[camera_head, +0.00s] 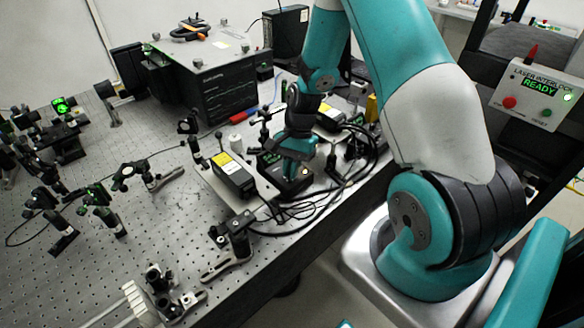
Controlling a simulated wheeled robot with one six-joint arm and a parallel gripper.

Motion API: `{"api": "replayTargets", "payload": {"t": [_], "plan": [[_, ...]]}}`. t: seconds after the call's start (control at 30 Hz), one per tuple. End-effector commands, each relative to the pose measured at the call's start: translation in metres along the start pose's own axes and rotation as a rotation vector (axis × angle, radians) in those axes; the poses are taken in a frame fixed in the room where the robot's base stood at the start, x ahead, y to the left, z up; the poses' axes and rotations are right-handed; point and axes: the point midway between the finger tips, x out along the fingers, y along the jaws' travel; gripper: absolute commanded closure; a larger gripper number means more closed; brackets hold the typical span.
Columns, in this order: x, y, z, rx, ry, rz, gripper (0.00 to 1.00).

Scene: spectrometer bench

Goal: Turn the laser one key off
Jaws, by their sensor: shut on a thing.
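My gripper (292,168) reaches down from my teal arm onto a small black controller box (288,188) near the right side of the optical bench. Its fingers are shut at the box's top face, at the place of the laser one key. The key itself is hidden by the fingers. The key's angle cannot be seen.
A yellow-labelled black laser module (232,176) stands left of the box, with black cables (330,190) looping around. An interlock panel (537,94) at right reads READY. Optics mounts stand on the perforated bench (110,280); a large black instrument (210,85) is behind.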

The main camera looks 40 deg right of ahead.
Motion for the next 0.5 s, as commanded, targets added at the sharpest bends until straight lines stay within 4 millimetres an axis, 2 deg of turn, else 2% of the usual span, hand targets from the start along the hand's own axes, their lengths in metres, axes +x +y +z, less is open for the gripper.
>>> {"api": "replayTargets", "payload": {"t": [0.5], "plan": [[-0.0001, -0.0040, 0.0008, -0.455, 0.002, 0.189, 1.00]]}}
